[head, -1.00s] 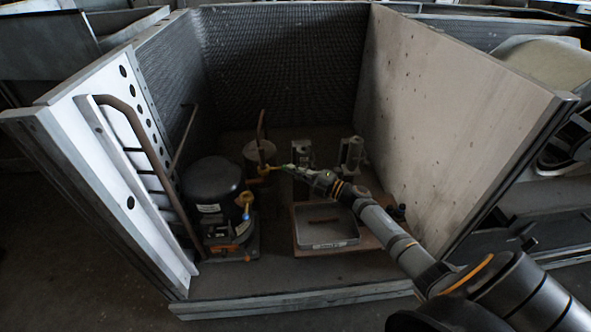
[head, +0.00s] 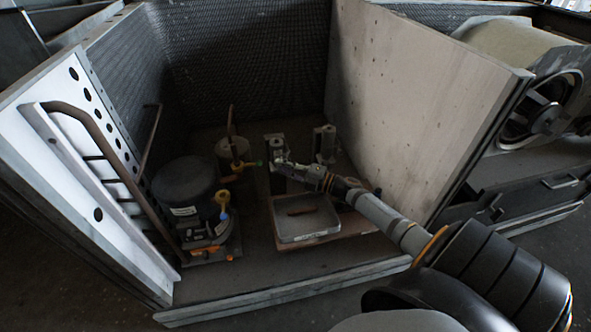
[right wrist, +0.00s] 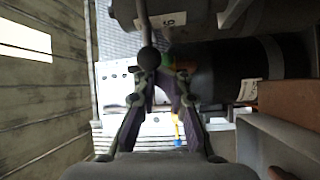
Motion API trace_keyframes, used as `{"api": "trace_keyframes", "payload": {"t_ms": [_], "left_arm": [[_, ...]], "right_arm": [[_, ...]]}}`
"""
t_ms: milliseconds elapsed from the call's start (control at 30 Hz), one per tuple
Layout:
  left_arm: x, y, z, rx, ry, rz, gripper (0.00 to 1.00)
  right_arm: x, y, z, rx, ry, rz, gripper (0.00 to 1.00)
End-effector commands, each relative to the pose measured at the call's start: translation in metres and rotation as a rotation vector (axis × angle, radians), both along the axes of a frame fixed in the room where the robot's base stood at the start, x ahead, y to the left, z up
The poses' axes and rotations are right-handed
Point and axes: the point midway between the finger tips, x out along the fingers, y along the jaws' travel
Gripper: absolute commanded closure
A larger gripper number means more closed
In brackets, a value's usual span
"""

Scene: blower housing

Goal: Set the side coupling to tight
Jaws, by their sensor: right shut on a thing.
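In the right wrist view my right gripper (right wrist: 160,75) is shut on a dark ball knob (right wrist: 149,57) at the end of a thin grey lever rod (right wrist: 142,22). In the head view this gripper (head: 281,163) is at the front of a grey upright fitting (head: 275,144) standing behind the tray. The knob is too small to make out there. A green tip (head: 258,163) shows just left of the gripper, and green also shows beside the knob in the right wrist view. I cannot read the coupling's setting. My left gripper is not in view.
A black-topped blower unit (head: 186,182) with yellow and blue parts (head: 222,201) stands left. A drum (head: 232,150) with a yellow part is behind it. A second grey fitting (head: 324,141) and a shallow tray (head: 305,238) are near my arm. Walls (head: 430,105) enclose the bay.

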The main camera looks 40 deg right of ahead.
Motion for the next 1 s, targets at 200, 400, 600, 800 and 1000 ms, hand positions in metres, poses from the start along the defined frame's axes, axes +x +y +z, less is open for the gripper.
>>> {"api": "trace_keyframes", "payload": {"t_ms": [200, 400, 600, 800, 1000], "left_arm": [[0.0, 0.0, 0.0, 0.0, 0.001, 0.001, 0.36], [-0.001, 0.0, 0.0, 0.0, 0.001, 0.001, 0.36], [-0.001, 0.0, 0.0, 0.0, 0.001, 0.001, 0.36], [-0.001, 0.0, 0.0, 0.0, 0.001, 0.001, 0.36], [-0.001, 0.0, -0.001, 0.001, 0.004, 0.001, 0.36]], "right_arm": [[-0.038, -0.022, -0.003, -0.002, 0.001, 0.002, 1.0], [-0.052, -0.03, -0.002, 0.002, -0.004, 0.001, 1.0], [-0.053, -0.031, -0.002, 0.002, -0.006, 0.0, 1.0], [-0.053, -0.031, -0.002, 0.002, -0.005, 0.0, 1.0], [-0.053, -0.031, 0.0, 0.002, -0.005, 0.0, 1.0]]}}
